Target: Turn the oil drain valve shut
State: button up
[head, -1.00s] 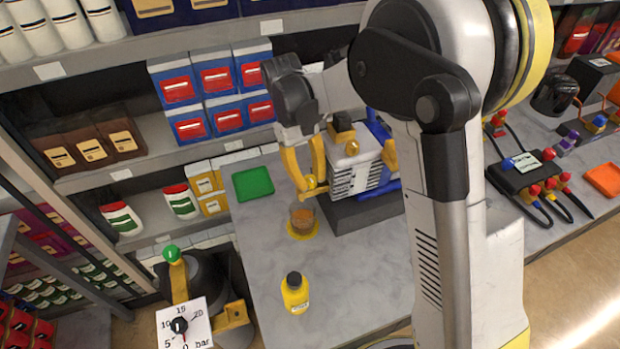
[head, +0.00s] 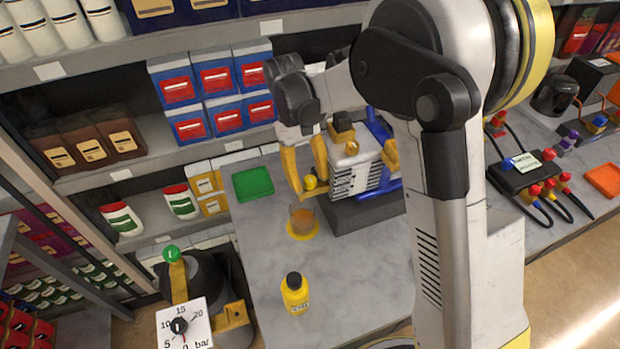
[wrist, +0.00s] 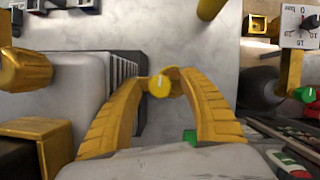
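The vacuum pump (head: 352,172) is a white and grey box with black fins on a dark base on the bench. Its oil drain valve (head: 310,182) is a small yellow knob low on the pump's left side. In the wrist view the knob (wrist: 159,86) has a pale pointer mark and sits between my yellow fingertips. My gripper (wrist: 158,82) has one fingertip on each side of the knob, both seeming to touch it. In the head view my gripper (head: 312,186) reaches down beside the pump. The pump's side behind the fingers is partly hidden.
A glass with brown oil (head: 302,219) stands on a yellow patch just below the valve. A yellow bottle (head: 295,294) stands nearer the front edge, and a green tray (head: 253,184) lies at the back left. A pressure gauge (head: 183,325) is at the lower left.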

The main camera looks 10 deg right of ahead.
jog(key=shift+r, duration=0.1)
jog(key=v, duration=1.2)
